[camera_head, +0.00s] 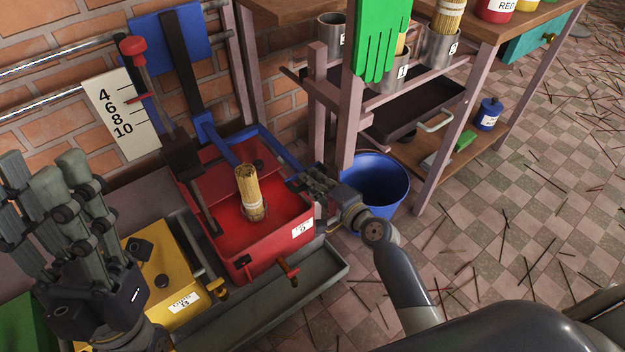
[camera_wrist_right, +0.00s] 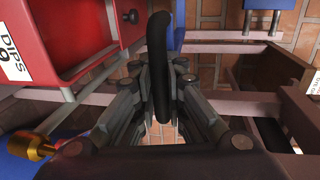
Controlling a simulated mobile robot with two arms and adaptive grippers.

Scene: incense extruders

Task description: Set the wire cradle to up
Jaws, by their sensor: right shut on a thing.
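The red tank (camera_head: 282,233), labelled DIPS, stands in the middle of the head view and shows at upper left in the wrist view (camera_wrist_right: 75,30). A bundle of sticks (camera_head: 251,195) stands upright in it. A blue bar frame (camera_head: 263,136) runs along the tank's back and right rim; it seems to be the wire cradle, though I cannot be sure. My left gripper (camera_head: 60,200) is open and empty at lower left, fingers upward.
A yellow box (camera_head: 150,255) and a grey trough (camera_head: 315,275) stand at the tank's left and front. A blue bucket (camera_head: 385,190) is just right of my right gripper. A wooden bench (camera_head: 345,130) with tins and a green glove (camera_head: 380,40) stands behind.

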